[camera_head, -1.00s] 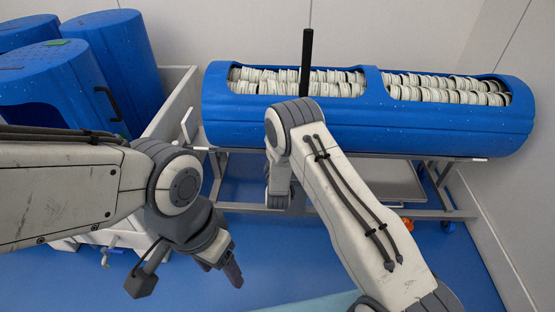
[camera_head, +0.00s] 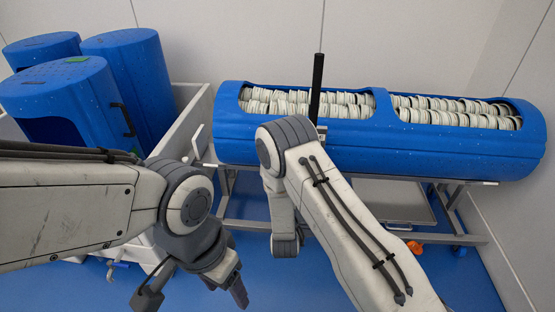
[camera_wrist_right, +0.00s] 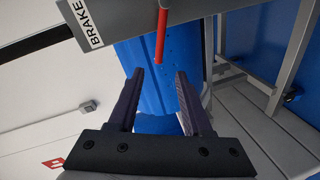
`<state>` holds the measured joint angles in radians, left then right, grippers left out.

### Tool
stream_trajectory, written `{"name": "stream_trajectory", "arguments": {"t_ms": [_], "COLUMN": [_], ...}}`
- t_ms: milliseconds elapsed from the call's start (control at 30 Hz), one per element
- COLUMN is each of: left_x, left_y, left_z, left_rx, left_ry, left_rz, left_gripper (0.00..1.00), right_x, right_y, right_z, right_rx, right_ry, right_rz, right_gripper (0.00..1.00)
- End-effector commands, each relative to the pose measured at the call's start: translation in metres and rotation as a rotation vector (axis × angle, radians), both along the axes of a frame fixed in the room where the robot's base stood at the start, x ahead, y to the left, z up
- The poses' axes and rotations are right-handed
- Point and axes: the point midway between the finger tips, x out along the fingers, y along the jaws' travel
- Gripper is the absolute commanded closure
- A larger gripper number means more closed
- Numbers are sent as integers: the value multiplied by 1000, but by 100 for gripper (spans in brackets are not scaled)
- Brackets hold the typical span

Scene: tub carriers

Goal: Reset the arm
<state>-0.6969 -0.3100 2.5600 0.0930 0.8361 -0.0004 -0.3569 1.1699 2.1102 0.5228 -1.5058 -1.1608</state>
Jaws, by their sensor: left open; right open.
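My left gripper (camera_head: 238,291) hangs low in the head view, pointing down over the blue floor. It is empty, and its fingertips are close to the bottom edge of the picture. My right arm reaches forward in front of the long blue tub carrier, and its lower part hangs beside the rack. My right gripper is hidden in the head view. In the right wrist view my right gripper (camera_wrist_right: 160,76) is open, with nothing between its two dark fingers. A blue cylindrical surface (camera_wrist_right: 133,53) lies beyond the fingers.
The long blue tub (camera_head: 440,153) lies on a grey wheeled rack (camera_head: 480,215), filled with rows of pale discs. A panel marked BRAKE (camera_wrist_right: 92,28) and a red bar (camera_wrist_right: 161,35) are near my right gripper.

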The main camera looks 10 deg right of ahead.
Motion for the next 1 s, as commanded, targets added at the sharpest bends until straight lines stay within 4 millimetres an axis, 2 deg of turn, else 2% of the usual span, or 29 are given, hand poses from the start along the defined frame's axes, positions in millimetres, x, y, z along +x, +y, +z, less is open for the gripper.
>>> {"name": "stream_trajectory", "arguments": {"t_ms": [133, 233, 367, 467, 567, 600, 667, 733, 833, 900, 1000], "left_x": [0, 0, 0, 0, 0, 0, 0, 0, 0, 0, 0], "left_y": [0, 0, 0, 0, 0, 0, 0, 0, 0, 0, 0], "left_z": [0, 0, 0, 0, 0, 0, 0, 0, 0, 0, 0], "left_rx": [0, 0, 0, 0, 0, 0, 0, 0, 0, 0, 0], "left_ry": [0, 0, 0, 0, 0, 0, 0, 0, 0, 0, 0], "left_rz": [0, 0, 0, 0, 0, 0, 0, 0, 0, 0, 0], "left_gripper": [36, 36, 36, 36, 36, 36, 36, 36, 36, 36, 36], "right_x": [1, 4, 1, -18, -50, -66, -94, -129, -185, -222, -267], "right_y": [2, 15, 52, 87, 116, 126, 137, 145, 146, 140, 126], "right_z": [2, 10, 31, 52, 73, 82, 95, 111, 131, 143, 156], "right_rx": [12, 80, 262, 419, 546, 588, 637, 680, 711, 711, 697], "right_ry": [6, 44, 171, 320, 482, 549, 650, 767, 927, 1022, 1126], "right_rz": [3, 19, 60, 89, 105, 105, 100, 83, 40, -3, -70], "right_gripper": [50, 50, 50, 50, 50, 50, 50, 50, 50, 50, 50]}}
